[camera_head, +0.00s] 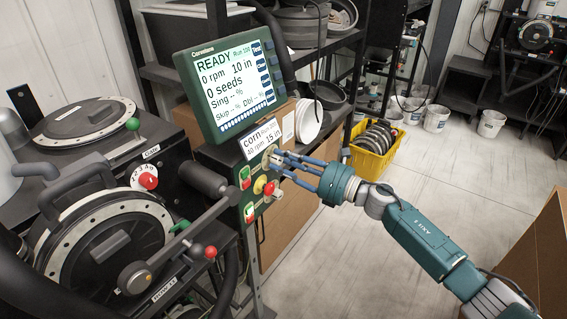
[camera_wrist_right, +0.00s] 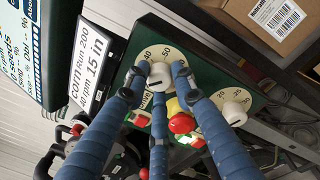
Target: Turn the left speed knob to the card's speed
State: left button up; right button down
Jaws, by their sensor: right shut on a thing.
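The left speed knob (camera_wrist_right: 160,75) is white with a dark pointer line and sits on a cream dial numbered in tens, labelled drive. My right gripper (camera_wrist_right: 160,82) has its three blue fingers around this knob and is shut on it. In the head view my right gripper (camera_head: 275,160) reaches the green control panel from the right, and its fingers partly cover the knob. The card (camera_head: 262,139) reads corn, 40 rpm, 15 in; it also shows in the right wrist view (camera_wrist_right: 90,72). My left gripper is not in view.
A second white knob (camera_wrist_right: 233,112) sits beside the gripped one. The monitor (camera_head: 232,87) reads READY, 0 rpm, 10 in. Black seed meters (camera_head: 105,245) stand at the left.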

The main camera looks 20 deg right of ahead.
jog(key=m, duration=0.3)
jog(key=m+p, duration=0.1)
jog(key=m, duration=0.2)
jog(key=shift+m+t, duration=0.4)
jog(key=m+p, duration=0.1)
jog(key=m, duration=0.3)
jog(key=shift+m+h+p, duration=0.35)
jog(key=shift+m+h, duration=0.05)
jog(key=shift+m+t+p, duration=0.3)
jog(key=shift+m+p, duration=0.3)
jog(key=shift+m, duration=1.2)
jog(key=shift+f, duration=0.1)
jog(key=c, duration=1.4)
grip_release()
jog(key=shift+c, duration=0.2)
jog(key=shift+s, duration=0.1)
